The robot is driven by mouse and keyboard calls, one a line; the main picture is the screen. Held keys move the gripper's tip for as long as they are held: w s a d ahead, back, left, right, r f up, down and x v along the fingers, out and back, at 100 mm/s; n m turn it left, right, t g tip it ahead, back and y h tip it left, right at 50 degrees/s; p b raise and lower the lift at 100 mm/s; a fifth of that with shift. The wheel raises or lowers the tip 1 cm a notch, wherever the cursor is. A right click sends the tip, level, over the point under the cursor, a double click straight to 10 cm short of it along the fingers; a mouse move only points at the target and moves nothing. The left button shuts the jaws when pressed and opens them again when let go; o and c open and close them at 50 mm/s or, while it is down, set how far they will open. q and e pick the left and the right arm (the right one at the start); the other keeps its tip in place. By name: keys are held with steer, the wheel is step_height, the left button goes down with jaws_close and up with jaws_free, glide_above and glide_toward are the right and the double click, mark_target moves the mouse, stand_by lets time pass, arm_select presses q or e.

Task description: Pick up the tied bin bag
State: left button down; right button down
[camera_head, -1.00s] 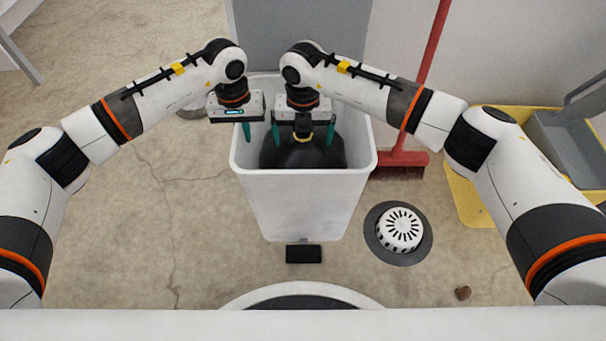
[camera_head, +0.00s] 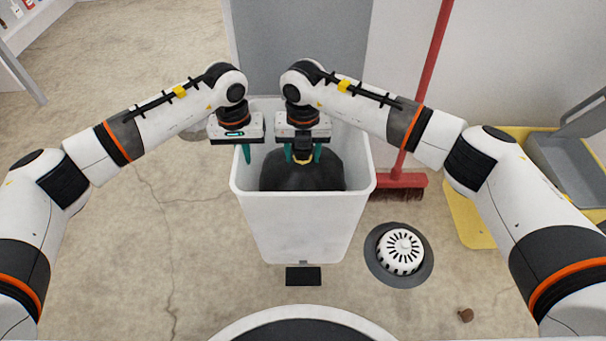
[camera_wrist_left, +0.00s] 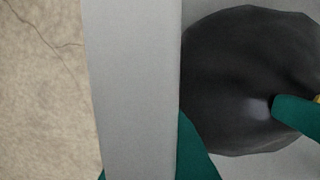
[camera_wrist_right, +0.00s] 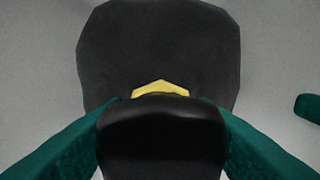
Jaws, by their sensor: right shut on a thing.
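The tied bin bag (camera_head: 305,176) is black and round, with a yellow tie (camera_head: 303,161) under its knot. It sits inside the white bin (camera_head: 305,222). My right gripper (camera_head: 303,153) is shut on the bag's knot; in the right wrist view the dark knot (camera_wrist_right: 162,130) fills the space between its teal fingers. My left gripper (camera_head: 243,152) is at the bin's left rim. In the left wrist view its fingers lie on either side of the bin wall (camera_wrist_left: 135,90), close against it. Its outer finger is mostly hidden.
A red broom (camera_head: 400,182) leans at the right of the bin. A yellow cart (camera_head: 468,215) with a grey bucket stands further right. A white floor drain (camera_head: 401,250) and a small brown lump (camera_head: 465,314) are on the floor. The floor at left is clear.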

arm_select(q)
steer(key=shift+a+f, duration=0.15)
steer(key=shift+f, duration=0.15)
arm_select(e)
steer(key=shift+s+r, duration=0.15)
steer(key=shift+r, duration=4.25)
arm_select(q)
steer(key=c, duration=1.6)
jaws_free()
steer(key=shift+o, duration=0.3)
steer(key=shift+w, duration=0.1)
